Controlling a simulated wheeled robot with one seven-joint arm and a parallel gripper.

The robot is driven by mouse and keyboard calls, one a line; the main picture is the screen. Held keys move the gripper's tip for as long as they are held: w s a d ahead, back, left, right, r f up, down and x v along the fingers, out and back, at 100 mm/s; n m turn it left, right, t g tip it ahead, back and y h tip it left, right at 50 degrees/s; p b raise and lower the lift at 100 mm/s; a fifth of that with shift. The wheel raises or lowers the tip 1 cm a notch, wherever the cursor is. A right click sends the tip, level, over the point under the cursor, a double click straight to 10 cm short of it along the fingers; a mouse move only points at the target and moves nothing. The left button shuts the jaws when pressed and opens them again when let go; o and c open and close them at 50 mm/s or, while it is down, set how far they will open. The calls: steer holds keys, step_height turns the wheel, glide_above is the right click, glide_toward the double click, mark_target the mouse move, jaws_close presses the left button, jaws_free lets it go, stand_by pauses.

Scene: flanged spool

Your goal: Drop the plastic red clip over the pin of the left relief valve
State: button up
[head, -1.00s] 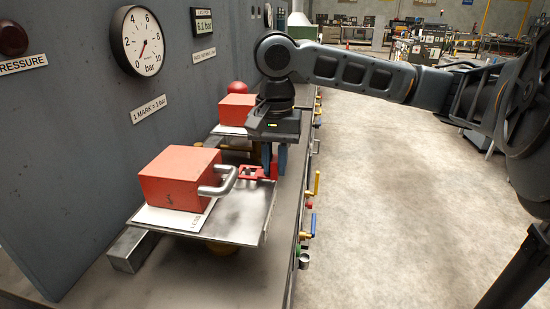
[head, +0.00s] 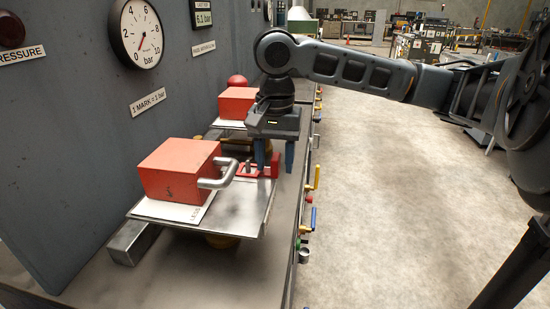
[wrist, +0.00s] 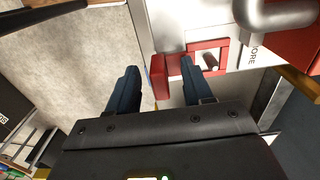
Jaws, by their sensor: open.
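The red clip (head: 253,174) lies at the plate edge beside the near red-orange valve block (head: 178,170). In the wrist view the clip's square frame (wrist: 223,47) surrounds a short metal pin (wrist: 211,62), which shows inside its opening. The clip's upright tab (wrist: 159,77) stands between the fingers of my gripper (wrist: 158,66), with gaps visible to the sides. My gripper (head: 275,174) is open, pointing down over the tab. In the head view the pin (head: 248,166) is small and partly hidden. How low the clip sits on the pin is hard to tell.
A bent metal pipe (head: 220,173) stands close beside the clip, left of my gripper. A second red-orange block (head: 237,104) and a red dome (head: 238,80) are behind. The grey panel with a gauge (head: 139,34) rises at left. Coloured handles (head: 317,178) line the bench's right edge.

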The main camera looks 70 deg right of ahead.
step_height(320, 180, up, 8)
steer(key=shift+f+p, duration=0.1)
steer(key=shift+p, duration=0.2)
steer(key=shift+s, duration=0.1)
stand_by(0.8)
